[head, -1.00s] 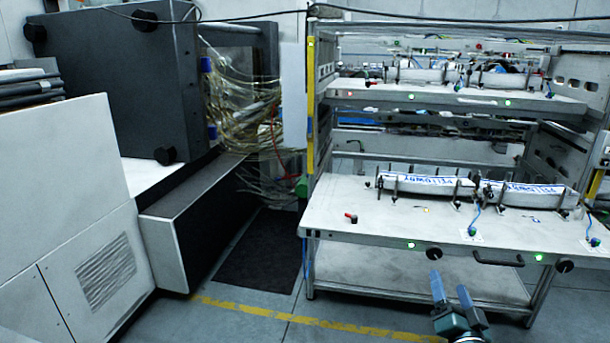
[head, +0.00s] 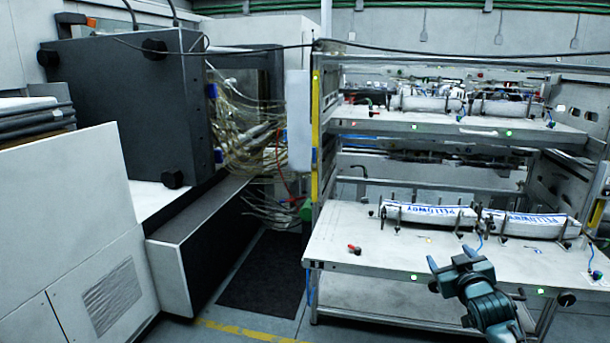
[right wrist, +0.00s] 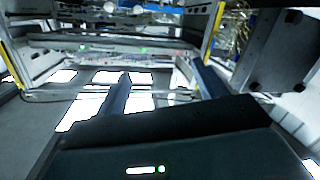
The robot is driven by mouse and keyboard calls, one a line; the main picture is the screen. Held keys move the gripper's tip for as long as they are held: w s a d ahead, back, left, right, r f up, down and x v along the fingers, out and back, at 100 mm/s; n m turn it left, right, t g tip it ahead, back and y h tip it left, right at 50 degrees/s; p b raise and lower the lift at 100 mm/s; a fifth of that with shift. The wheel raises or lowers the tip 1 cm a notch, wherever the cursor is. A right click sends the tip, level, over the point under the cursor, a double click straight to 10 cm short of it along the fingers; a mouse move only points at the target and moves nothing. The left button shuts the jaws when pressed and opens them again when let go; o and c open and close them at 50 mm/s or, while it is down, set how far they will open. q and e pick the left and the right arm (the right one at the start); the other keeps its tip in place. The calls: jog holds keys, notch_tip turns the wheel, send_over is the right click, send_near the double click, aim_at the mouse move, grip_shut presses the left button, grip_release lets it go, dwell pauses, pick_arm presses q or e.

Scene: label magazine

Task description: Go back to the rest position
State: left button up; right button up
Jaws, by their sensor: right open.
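My right gripper (head: 451,257) is in front of the lower shelf of the label rack, at the lower right of the head view. Its two blue fingers are apart with nothing between them. In the right wrist view the fingers (right wrist: 160,92) are spread wide and empty, with the rack beyond them. Two label stacks with blue print, a left one (head: 428,214) and a right one (head: 524,223), lie in holders on the lower shelf (head: 345,240). My left gripper is not in view.
The upper shelf (head: 385,124) carries more stacks. A large dark and white machine (head: 125,110) with bundled cables (head: 242,125) stands at the left. A dark mat (head: 262,275) and a yellow floor line (head: 235,331) lie between machine and rack.

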jog(key=s+a+f+n+g+y, duration=0.1)
jog(key=s+a+f+g+y, duration=0.1)
jog(key=s+a+f, duration=0.55)
jog(key=s+a+f+g+y, duration=0.1)
jog(key=s+a+f, duration=0.3)
jog(key=s+f, duration=0.6)
jog(key=s+a+f+g, duration=0.1)
jog(key=s+a, duration=0.1)
jog(key=s, duration=0.4)
jog(key=s+a+f+g+y, duration=0.1)
jog(key=s+a+f, duration=0.1)
jog(key=s, duration=0.5)
jog(key=s+a+f+m+g, duration=0.1)
jog(key=s+a, duration=0.2)
jog(key=s, duration=0.4)
jog(key=shift+a+f+y, duration=0.2)
jog(key=shift+a+y, duration=0.15)
jog(key=shift+y, duration=0.05)
jog(key=shift+c, duration=0.5)
